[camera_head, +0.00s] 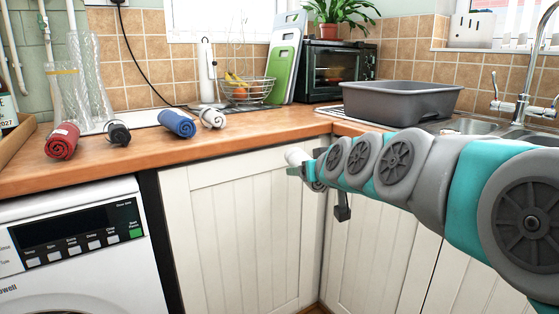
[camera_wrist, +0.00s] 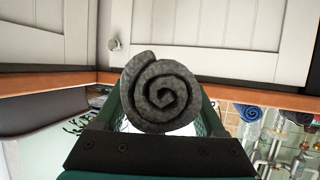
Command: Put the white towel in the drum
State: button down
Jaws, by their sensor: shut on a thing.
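My gripper (camera_head: 303,165) is in front of the white cabinet doors, just below the counter edge. It is shut on a rolled towel (camera_head: 295,156), which looks whitish in the head view. In the wrist view the same roll (camera_wrist: 160,97) sits between both fingers, its spiral end facing the camera, and looks dark grey in shadow. The washing machine (camera_head: 75,245) stands at the lower left, well away from my gripper. Only the top of its round door (camera_head: 50,300) shows; the drum inside is hidden.
Red (camera_head: 62,141), black (camera_head: 118,133), blue (camera_head: 177,124) and cream (camera_head: 212,117) rolls lie on the wooden counter (camera_head: 190,150). A grey basin (camera_head: 400,102) stands by the sink. The cabinet doors (camera_head: 238,225) are close behind my gripper. Space before the washing machine looks clear.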

jog(key=w+d+f+m+h, duration=0.3)
jog(key=d+f, duration=0.1)
jog(key=f, duration=0.5)
jog(key=w+d+f+m+h, duration=0.3)
jog(key=f+h, duration=0.1)
jog(key=f, duration=0.5)
jog(key=shift+d, duration=0.4)
jog(key=shift+w+d+f, duration=0.1)
jog(key=shift+f, duration=0.05)
jog(key=shift+s+d+f+m+h, duration=0.3)
jog(key=shift+d+f+h, duration=0.1)
jog(key=shift+d+f, duration=0.15)
notch_tip(320, 180, down, 14)
jog(key=w+n+y, duration=0.2)
jog(key=n+y, duration=0.1)
jog(key=y, duration=0.1)
jog(key=shift+w+t, duration=0.3)
jog(key=shift+w, duration=0.1)
